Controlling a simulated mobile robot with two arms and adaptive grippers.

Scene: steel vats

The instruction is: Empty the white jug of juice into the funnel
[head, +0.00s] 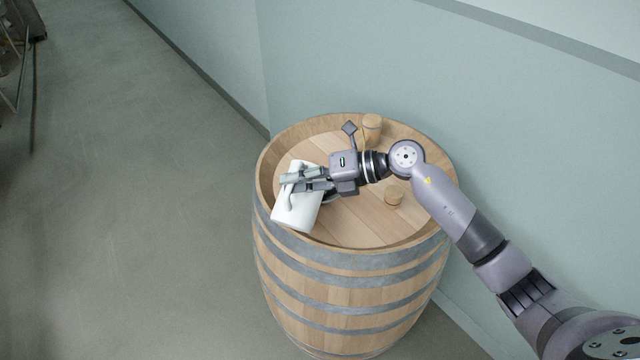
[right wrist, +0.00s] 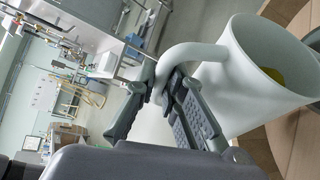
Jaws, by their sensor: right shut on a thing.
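The white jug (head: 297,211) is at the left side of the barrel top, leaning in the head view. My right gripper (head: 292,185) is shut on its handle. In the right wrist view the fingers (right wrist: 163,88) close around the handle of the jug (right wrist: 235,85). Some yellow juice (right wrist: 274,76) shows inside the jug's mouth; no stream is seen. A grey metal rim, perhaps the funnel (head: 331,197), shows just under my gripper, mostly hidden by it. My left gripper is not in view.
The wooden barrel (head: 347,256) has a raised rim around its recessed top. A wall (head: 420,80) is close behind. Open floor (head: 150,200) lies to the left.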

